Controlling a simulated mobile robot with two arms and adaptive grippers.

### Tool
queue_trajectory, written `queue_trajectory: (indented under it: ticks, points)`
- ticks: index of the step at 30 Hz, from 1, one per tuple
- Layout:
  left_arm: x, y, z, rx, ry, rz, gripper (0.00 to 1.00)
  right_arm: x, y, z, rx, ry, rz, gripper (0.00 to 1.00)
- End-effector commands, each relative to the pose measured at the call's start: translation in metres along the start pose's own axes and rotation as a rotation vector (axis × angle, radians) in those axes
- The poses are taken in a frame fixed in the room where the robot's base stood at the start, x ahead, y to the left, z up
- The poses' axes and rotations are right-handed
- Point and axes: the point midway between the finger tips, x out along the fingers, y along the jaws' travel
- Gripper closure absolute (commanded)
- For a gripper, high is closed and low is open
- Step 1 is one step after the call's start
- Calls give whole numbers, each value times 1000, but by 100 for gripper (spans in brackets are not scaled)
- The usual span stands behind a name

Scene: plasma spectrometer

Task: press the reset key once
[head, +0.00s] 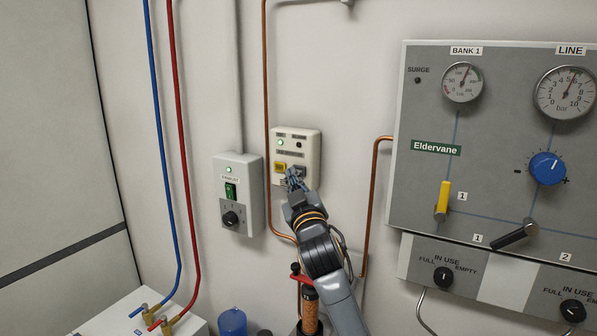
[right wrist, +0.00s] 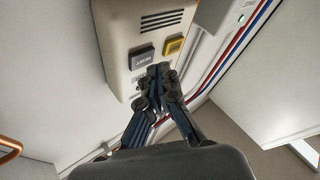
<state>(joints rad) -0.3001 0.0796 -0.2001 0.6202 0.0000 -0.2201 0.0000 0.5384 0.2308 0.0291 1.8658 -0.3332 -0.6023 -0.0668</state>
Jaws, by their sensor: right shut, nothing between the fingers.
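A cream wall box (head: 311,147) carries a yellow key (head: 280,167) on the left and a grey key (head: 300,169) on the right. The lettering on the keys is too small to read surely, so I cannot tell which is the reset key. My right gripper (head: 294,180) is shut and empty, its tips close in front of the box's lower part. In the right wrist view, the shut fingertips (right wrist: 159,70) lie beside the grey key (right wrist: 141,58) and below the yellow key (right wrist: 173,46). Contact cannot be told. My left gripper is out of view.
A grey switch box (head: 243,199) with a green rocker and black knob is mounted left of the cream box. Copper pipes (head: 267,90) run beside it. A large gauge panel (head: 490,140) stands to the right. Blue and red hoses (head: 176,120) hang at the left.

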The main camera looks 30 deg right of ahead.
Motion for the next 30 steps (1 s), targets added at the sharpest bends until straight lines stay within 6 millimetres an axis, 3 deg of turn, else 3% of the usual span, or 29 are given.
queue_trajectory:
  ticks: [8,22,30]
  points:
    - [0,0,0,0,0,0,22,-1,-1,-1,0,0,-1,100]
    - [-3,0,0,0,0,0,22,-31,-23,-22,2,1,-1,100]
    - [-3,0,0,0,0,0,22,-35,-26,-25,-1,0,0,100]
